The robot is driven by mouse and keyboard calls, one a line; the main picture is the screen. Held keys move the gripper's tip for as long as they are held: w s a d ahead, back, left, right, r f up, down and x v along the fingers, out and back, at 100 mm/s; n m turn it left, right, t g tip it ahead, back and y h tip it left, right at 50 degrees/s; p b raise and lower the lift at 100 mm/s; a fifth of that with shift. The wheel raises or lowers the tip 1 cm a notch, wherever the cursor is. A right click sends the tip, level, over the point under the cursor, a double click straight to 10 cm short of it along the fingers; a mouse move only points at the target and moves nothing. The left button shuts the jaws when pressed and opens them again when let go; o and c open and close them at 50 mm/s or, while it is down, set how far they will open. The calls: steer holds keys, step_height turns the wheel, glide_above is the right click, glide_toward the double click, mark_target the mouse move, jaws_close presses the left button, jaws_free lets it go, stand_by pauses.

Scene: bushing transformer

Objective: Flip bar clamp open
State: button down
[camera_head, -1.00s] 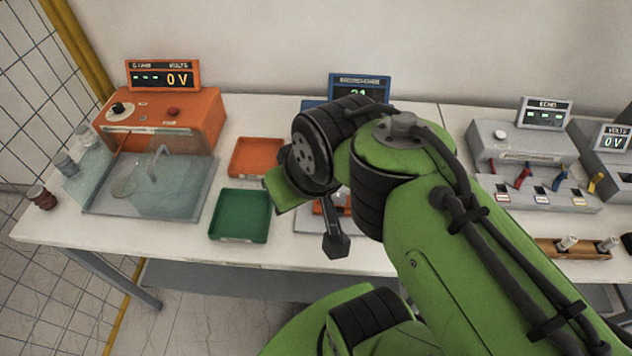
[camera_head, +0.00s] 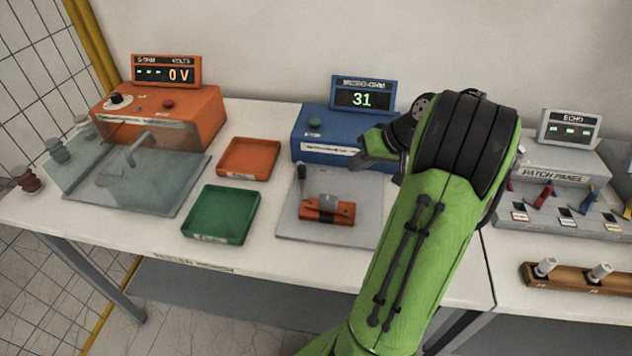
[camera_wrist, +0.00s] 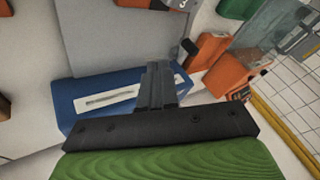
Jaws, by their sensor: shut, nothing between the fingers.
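The clamp fixture is an orange block (camera_head: 326,210) with a grey metal piece across its middle. It sits on a grey plate (camera_head: 362,228) in front of the blue micro-ohm meter (camera_head: 318,157). A dark-tipped lever (camera_head: 302,182) stands nearly upright at the block's left end. My gripper (camera_head: 366,160) is at the right front of the blue meter, behind the plate and apart from the clamp. In the wrist view its fingers (camera_wrist: 157,82) are together and empty, seen against the blue meter. An orange part of the clamp (camera_wrist: 146,4) shows at that view's top edge.
An orange tray (camera_head: 236,174) and a green tray (camera_head: 201,236) are left of the plate. An orange volts unit (camera_head: 199,107) with a clear-covered box stands farther left. A patch panel (camera_head: 580,212) and wooden holder (camera_head: 535,284) are at right. Space above the clamp is clear.

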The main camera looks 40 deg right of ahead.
mark_target(303, 175)
steer(key=b+x, duration=0.3)
steer(key=x, duration=0.7)
steer(key=shift+w+a+f+b, duration=0.1)
steer(key=shift+w+f+b, duration=0.05)
steer(key=shift+f+b, duration=0.15)
steer(key=shift+w+a+r, duration=0.15)
steer(key=shift+w+a, duration=0.25)
steer(key=shift+a, duration=0.2)
steer(key=shift+w+a+r, duration=0.1)
steer(key=shift+w+a, duration=0.25)
steer(key=shift+a, duration=0.25)
steer(key=shift+w+a, duration=0.2)
steer(key=shift+a, duration=0.15)
steer(key=shift+r, duration=0.1)
steer(key=shift+a+b, duration=0.1)
steer(key=shift+b, duration=0.2)
